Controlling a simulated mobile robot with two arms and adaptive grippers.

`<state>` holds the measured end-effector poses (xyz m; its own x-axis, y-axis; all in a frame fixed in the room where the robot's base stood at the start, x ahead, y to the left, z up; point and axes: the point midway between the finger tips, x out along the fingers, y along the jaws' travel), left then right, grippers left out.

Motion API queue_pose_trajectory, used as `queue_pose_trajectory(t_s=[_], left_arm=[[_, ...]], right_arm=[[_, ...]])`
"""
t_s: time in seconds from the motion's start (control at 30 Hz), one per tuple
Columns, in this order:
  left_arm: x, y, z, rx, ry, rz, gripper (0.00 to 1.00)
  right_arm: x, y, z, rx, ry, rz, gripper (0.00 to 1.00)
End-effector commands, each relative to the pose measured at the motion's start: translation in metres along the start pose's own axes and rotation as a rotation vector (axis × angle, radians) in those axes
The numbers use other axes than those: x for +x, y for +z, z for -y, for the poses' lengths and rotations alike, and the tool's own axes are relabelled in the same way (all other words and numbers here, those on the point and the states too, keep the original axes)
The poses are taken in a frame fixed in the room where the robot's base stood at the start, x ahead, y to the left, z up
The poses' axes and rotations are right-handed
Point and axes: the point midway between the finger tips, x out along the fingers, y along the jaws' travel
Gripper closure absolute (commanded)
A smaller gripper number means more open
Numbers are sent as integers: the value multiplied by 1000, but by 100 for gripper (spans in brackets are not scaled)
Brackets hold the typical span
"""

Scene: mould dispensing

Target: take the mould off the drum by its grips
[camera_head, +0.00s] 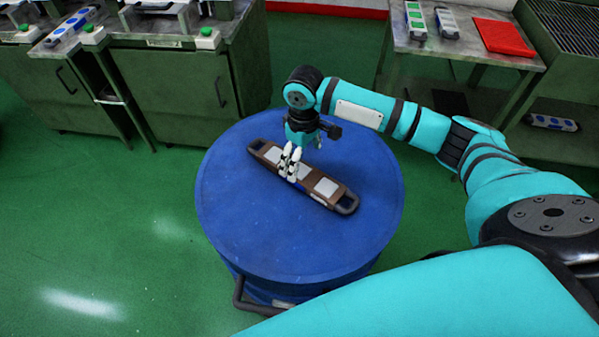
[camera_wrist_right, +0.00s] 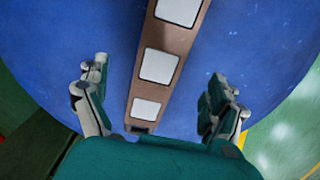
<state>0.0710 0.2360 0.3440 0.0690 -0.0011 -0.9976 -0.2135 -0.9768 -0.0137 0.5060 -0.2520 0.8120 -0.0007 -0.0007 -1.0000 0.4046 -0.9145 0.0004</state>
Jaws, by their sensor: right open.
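The mould (camera_head: 325,188) is a long brown bar with pale square plates and a dark looped grip at each end. It lies diagonally on the blue drum (camera_head: 235,215). In the right wrist view the mould (camera_wrist_right: 147,101) runs up the middle of the picture. My right gripper (camera_head: 291,170) is over the middle of the mould in the head view, pointing down. In the right wrist view the right gripper (camera_wrist_right: 155,95) is open, with one finger on each side of the mould and gaps between. I cannot tell its exact height. My left gripper is not in view.
A dark handle (camera_head: 240,295) sticks out at the drum's lower front. Green cabinets (camera_head: 190,90) stand behind at left. A bench (camera_head: 465,45) at the back right carries a red tray (camera_head: 503,37) and other moulds. Green floor left of the drum is clear.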

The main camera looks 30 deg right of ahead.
Motion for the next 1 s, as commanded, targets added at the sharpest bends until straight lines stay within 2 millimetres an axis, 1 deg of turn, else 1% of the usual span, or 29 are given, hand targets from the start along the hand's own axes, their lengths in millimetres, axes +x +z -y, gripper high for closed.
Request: queue_pose_trajectory(t_s=[0.03,0.1,0.23,0.4,0.53,0.63,0.83,1.0], left_arm=[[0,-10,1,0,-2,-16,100],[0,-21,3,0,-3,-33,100],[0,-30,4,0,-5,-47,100],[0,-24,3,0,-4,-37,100],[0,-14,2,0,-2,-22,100],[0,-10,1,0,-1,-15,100],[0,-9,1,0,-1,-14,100],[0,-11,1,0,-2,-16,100]], right_arm=[[5,0,0,0,-1,1,6],[10,0,0,-1,-1,0,6],[18,-2,1,-1,-2,1,6],[43,-9,1,0,-1,2,6],[58,-9,1,-1,0,1,6],[63,-9,1,-2,1,-1,6],[63,-9,1,-2,1,-1,6],[63,-9,1,-2,1,-1,28]])
